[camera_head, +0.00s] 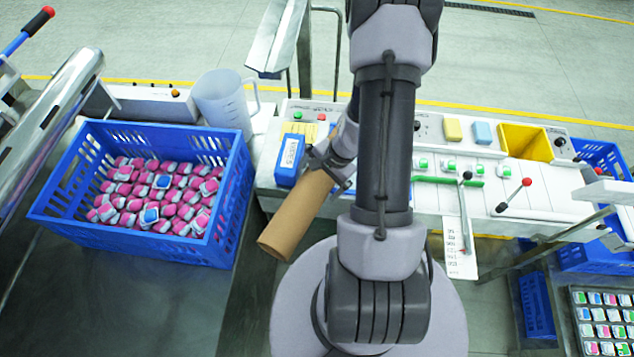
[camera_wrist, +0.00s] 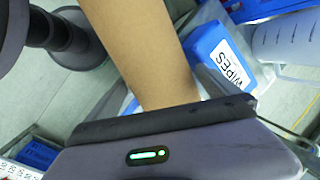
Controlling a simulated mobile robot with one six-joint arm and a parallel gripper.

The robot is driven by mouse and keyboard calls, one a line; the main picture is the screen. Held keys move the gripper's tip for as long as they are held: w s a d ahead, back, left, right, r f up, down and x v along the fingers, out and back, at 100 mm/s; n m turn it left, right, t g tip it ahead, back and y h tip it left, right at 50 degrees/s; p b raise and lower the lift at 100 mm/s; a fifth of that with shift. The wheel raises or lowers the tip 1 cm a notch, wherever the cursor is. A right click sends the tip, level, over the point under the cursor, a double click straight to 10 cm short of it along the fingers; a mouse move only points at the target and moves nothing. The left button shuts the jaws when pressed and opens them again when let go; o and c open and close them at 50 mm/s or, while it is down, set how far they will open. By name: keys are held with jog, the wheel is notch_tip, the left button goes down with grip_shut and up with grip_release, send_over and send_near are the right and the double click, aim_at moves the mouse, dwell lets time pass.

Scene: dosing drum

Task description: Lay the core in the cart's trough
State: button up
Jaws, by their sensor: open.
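The core, a brown cardboard tube (camera_head: 296,218), lies slanted at my gripper (camera_head: 330,168) in the head view, its open lower end pointing down-left. My gripper is at its upper part, with the jaws open around or beside it; I cannot tell whether they touch it. In the wrist view the core (camera_wrist: 142,48) runs from the top edge down to a dark jaw bar, which hides its near end. A sloping metal channel (camera_head: 276,38) at the top of the head view may be the cart's trough; nothing shows lying in it.
A blue box of wipes (camera_head: 289,160) stands close beside the core. A blue crate (camera_head: 135,246) of pink and white pieces and a clear jug (camera_head: 222,103) stand left. The white machine panel (camera_head: 510,205) with levers and a yellow bin (camera_head: 525,142) lies right.

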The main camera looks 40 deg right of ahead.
jog(key=shift+c, duration=0.2)
jog(key=c, duration=1.8)
